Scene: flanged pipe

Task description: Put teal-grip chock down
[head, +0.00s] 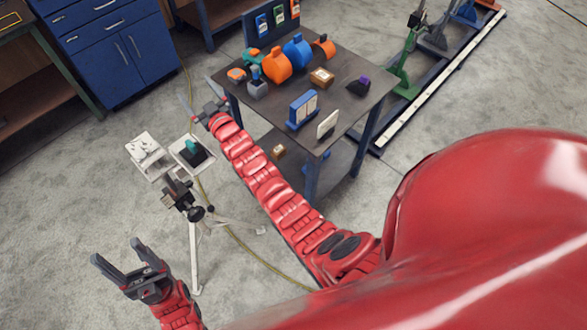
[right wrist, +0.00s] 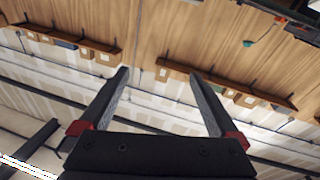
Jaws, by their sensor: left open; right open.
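The teal-grip chock (head: 194,152), a dark wedge with a teal top, rests on a small white plate (head: 184,163) at the tripod stand in the head view. My left gripper (head: 117,251) is open and empty, below and left of the stand. My right gripper (head: 197,88) is open, above the chock in the picture and apart from it, near the table's left corner. In the right wrist view its two fingers (right wrist: 165,85) stand wide apart with nothing between them.
A white panel (head: 143,150) sits beside the plate on the tripod (head: 194,250). The dark table (head: 335,75) holds orange and blue discs, a purple-grip chock (head: 358,86) and other parts. A yellow cable (head: 255,262) crosses the floor. Blue cabinets (head: 120,50) stand behind.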

